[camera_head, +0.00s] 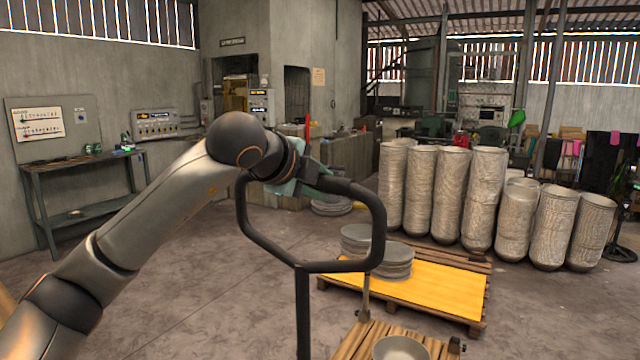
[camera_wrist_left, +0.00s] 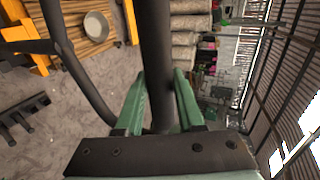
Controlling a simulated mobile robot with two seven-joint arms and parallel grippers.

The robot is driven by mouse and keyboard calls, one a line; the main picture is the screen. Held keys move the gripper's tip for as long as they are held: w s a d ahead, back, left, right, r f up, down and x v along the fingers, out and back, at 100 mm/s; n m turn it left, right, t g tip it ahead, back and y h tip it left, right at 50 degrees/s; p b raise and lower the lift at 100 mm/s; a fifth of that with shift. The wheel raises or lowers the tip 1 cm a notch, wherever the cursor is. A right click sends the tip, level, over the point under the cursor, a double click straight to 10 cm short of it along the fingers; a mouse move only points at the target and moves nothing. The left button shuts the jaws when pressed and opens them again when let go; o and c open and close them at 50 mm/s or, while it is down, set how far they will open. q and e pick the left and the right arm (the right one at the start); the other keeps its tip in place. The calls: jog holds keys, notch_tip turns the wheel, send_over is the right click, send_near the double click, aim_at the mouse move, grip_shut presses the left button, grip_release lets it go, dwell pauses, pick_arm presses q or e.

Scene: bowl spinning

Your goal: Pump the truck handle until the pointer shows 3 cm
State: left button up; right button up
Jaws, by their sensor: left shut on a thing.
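The truck handle (camera_head: 378,225) is a dark angular loop on an upright post in the middle of the head view. My left gripper (camera_head: 300,180) is at the top bar of this loop, and my arm reaches it from the left. In the left wrist view the green fingers of my left gripper (camera_wrist_left: 160,95) lie on both sides of the dark handle bar (camera_wrist_left: 157,40), shut on it. My right gripper is not in view. I cannot make out a pointer or a cm scale in either view.
A wooden slatted load with a metal bowl (camera_head: 400,348) is at the bottom, right of the post. Behind it a yellow-topped pallet (camera_head: 435,290) bears stacked grey discs (camera_head: 396,262). Tall stacks of bowls (camera_head: 437,195) stand behind. The floor at left is clear up to a workbench (camera_head: 80,165).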

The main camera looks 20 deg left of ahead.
pick_arm(q)
jog(key=shift+s+f+b, duration=0.2)
jog(key=shift+s+b, duration=0.05)
jog(key=shift+b, duration=0.2)
jog(key=s+a+f+b, duration=0.1)
jog(key=s+b, duration=0.7)
jog(key=s, duration=0.5)
jog(key=shift+a, duration=0.4)
jog(key=s+b, duration=0.1)
jog(key=s, duration=0.2)
jog(key=s+a+f+b, duration=0.1)
jog(key=s+b, duration=0.1)
jog(key=s, duration=0.2)
jog(key=s+f+b, duration=0.1)
jog(key=s, duration=0.3)
jog(key=shift+s+a+f+b, duration=0.2)
jog(key=shift+a+b, duration=0.1)
jog(key=shift+s, duration=0.4)
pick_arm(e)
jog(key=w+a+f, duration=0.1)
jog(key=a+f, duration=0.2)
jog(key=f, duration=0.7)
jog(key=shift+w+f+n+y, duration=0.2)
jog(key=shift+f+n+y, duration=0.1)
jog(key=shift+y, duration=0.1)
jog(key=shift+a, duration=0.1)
